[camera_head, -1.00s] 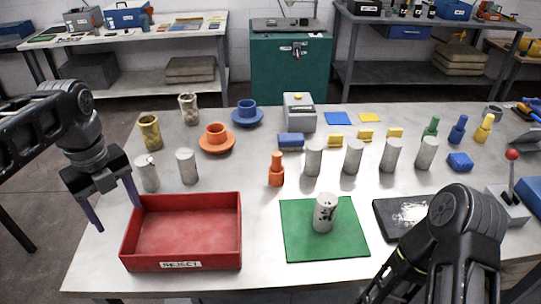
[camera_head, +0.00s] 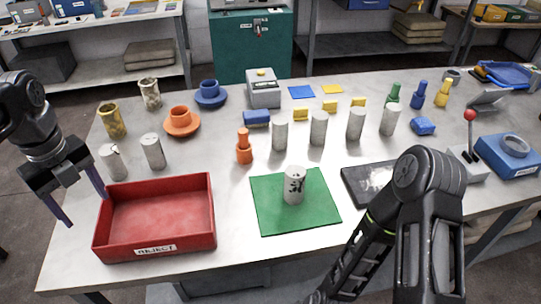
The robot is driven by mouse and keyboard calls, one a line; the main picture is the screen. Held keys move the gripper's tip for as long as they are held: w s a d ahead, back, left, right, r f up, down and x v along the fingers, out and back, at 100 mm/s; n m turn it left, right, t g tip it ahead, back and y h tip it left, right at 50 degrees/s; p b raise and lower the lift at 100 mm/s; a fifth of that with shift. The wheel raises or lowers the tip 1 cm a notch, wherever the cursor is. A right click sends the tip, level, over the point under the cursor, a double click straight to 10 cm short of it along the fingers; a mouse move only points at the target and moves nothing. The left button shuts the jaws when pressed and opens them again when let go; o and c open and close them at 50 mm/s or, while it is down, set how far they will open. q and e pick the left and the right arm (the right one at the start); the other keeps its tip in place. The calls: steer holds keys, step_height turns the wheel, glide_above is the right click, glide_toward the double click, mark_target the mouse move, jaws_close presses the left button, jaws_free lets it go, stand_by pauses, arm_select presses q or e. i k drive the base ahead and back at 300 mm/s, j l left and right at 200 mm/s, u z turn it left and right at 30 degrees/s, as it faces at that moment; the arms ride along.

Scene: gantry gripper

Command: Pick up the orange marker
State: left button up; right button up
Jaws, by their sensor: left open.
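The orange marker (camera_head: 244,148) stands upright on the table, left of the grey cylinders and behind the green mat (camera_head: 262,218). It has a wide base and a narrower top, and nothing touches it. My left gripper (camera_head: 86,207) is open and empty at the left edge of the table, beside the red tray. It is well to the left of the marker and apart from it. My right arm comes in at the lower right, but its gripper is out of view.
A red REJECT tray (camera_head: 204,228) stands front left. A cylinder with dark marks (camera_head: 294,186) stands on the green mat. Several grey cylinders, an orange cup on a saucer (camera_head: 182,123) and a dark plate (camera_head: 352,183) are nearby. The table between tray and marker is bare.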

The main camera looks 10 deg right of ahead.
mark_target(242, 134)
steer(key=k, duration=1)
